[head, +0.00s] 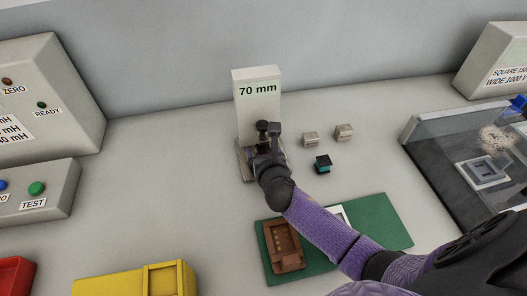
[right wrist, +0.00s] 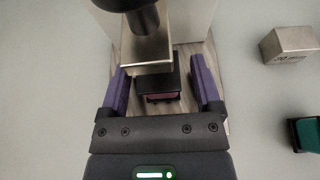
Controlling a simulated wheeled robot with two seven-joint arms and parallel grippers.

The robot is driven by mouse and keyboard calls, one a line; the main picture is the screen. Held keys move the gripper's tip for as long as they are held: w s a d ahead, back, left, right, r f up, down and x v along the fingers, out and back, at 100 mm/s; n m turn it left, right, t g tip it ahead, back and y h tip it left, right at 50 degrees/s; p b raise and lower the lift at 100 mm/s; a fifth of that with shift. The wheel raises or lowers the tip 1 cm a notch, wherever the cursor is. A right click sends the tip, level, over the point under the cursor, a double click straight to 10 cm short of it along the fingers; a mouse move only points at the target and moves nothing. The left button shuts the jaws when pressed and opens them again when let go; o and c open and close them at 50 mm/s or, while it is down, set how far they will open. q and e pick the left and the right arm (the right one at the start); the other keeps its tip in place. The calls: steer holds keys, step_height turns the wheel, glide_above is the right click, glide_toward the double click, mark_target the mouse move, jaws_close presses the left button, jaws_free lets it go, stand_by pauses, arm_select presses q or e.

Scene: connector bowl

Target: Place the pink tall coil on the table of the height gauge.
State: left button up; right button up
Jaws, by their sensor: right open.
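The height gauge (head: 258,92) stands at the back middle, its upright marked "70 mm". My right gripper (head: 263,143) is at its foot and hides most of the gauge's table (head: 244,167). In the right wrist view the pink coil (right wrist: 163,98), with a black top, is on the gauge's table (right wrist: 181,115), under the metal probe block (right wrist: 146,54). The open purple fingers of my right gripper (right wrist: 160,66) stand on either side of the coil, with gaps visible. The coil's underside is hidden. My left gripper is not in view.
Two small metal blocks (head: 310,139) (head: 344,132) and a teal coil (head: 322,164) lie right of the gauge. A green mat (head: 388,222) with a brown tray (head: 284,250) is in front. A yellow bin (head: 130,282) and control boxes (head: 45,95) are left; a glass-covered case (head: 440,150) is right.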

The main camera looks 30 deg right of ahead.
steer(key=shift+s+r, duration=0.1)
steer(key=shift+r, duration=0.15)
steer(key=p+v, duration=0.4)
steer(key=v, duration=0.7)
steer(key=shift+a, duration=0.1)
steer(key=shift+s+a, duration=0.1)
steer(key=shift+s, duration=0.3)
